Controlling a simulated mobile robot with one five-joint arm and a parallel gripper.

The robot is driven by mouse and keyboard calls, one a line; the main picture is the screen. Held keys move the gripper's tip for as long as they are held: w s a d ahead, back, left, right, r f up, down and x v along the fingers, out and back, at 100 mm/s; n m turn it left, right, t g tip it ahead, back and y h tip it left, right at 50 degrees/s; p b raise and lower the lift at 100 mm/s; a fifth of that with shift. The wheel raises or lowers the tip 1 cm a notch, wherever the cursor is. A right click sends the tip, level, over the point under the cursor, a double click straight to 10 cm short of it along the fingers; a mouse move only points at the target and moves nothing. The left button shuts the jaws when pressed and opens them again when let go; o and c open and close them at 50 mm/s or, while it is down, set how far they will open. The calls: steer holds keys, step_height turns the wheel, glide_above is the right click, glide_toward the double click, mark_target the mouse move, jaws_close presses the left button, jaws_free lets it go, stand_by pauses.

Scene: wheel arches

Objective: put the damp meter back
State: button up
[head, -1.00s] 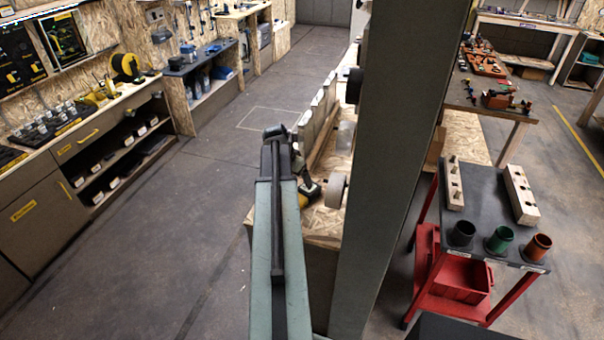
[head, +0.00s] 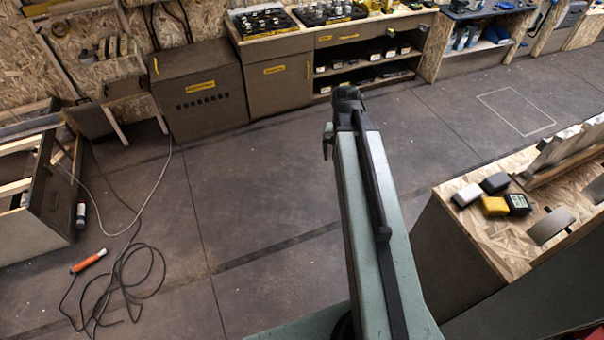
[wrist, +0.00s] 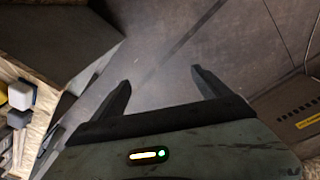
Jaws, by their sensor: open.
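On the wooden bench at the right of the head view lies a yellow piece (head: 495,206) touching a black piece with a small pale display (head: 518,203). They may together be the damp meter; I cannot tell whether they are one thing. A white block (head: 467,195) and a dark grey block (head: 495,183) lie just behind them. My gripper (wrist: 162,86) is open and empty, its two fingers spread over bare floor in the wrist view. In the head view it is at the arm's far end, left of the bench and apart from these things.
The OSB-topped bench (head: 470,228) stands at right, with upright pale boards and a round disc. A long cabinet (head: 275,82) lines the back wall beside a brown box (head: 200,90). A cable with an orange handle (head: 88,261) lies on the floor at left. The middle floor is clear.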

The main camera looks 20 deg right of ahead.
steer(key=s+a+n+y, duration=0.1)
steer(key=a+n, duration=0.5)
steer(key=a, duration=1.3)
steer(key=shift+s+a+g, duration=0.15)
steer(key=shift+s+g, duration=0.15)
steer(key=shift+a, duration=0.1)
steer(key=shift+c, duration=1.2)
